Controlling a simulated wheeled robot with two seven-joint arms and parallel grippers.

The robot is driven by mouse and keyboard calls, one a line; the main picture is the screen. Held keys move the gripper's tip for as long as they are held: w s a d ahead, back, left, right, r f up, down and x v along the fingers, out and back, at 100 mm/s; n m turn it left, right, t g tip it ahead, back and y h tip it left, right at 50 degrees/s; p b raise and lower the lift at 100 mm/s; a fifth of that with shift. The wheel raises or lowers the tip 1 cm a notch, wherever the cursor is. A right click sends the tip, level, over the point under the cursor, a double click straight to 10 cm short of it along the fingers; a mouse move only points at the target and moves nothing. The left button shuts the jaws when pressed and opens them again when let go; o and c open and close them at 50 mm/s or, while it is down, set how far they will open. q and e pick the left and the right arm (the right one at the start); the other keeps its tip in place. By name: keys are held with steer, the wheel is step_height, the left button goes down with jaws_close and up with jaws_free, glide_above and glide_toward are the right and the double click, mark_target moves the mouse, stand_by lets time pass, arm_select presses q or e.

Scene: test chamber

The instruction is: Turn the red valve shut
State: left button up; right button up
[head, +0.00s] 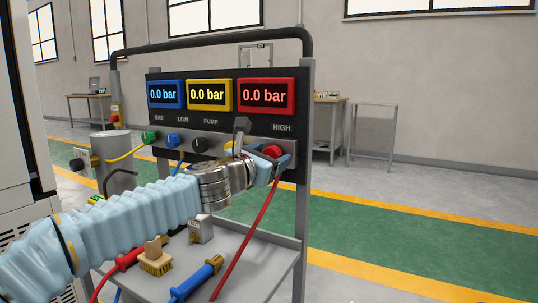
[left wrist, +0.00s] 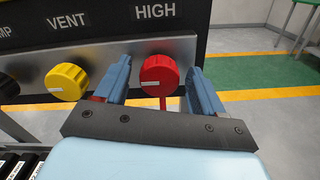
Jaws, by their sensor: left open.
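The red valve (head: 271,152) is a round knob at the right end of the panel's valve row, under the HIGH label. In the left wrist view the red valve (left wrist: 159,75) shows a white mark pointing left. My left gripper (head: 272,160) is at the valve. In the left wrist view the blue fingers of my left gripper (left wrist: 160,82) are open, one on each side of the knob, with a visible gap on the right. Whether the left finger touches the knob I cannot tell. My right gripper is not in view.
A yellow VENT knob (left wrist: 67,82) sits left of the red valve. Blue, yellow and red displays (head: 265,96) read 0.0 bar. A shelf (head: 240,262) below holds a brush (head: 155,259) and hose fittings. A red hose (head: 245,238) hangs below the valve. The floor to the right is free.

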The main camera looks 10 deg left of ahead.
arm_select(q)
steer(key=shift+c, duration=0.3)
steer(key=c, duration=1)
steer(key=shift+m, duration=0.3)
steer(key=m, duration=0.3)
steer(key=shift+d+p, duration=0.1)
steer(key=shift+p, duration=0.2)
steer(key=shift+d+f+m+p, duration=0.15)
steer(key=shift+m+p, duration=0.3)
steer(key=shift+m, duration=3.2)
steer(key=shift+a+f+m+p, duration=0.15)
steer(key=shift+m+p, duration=0.3)
steer(key=shift+m, duration=3.2)
steer(key=shift+d, duration=0.1)
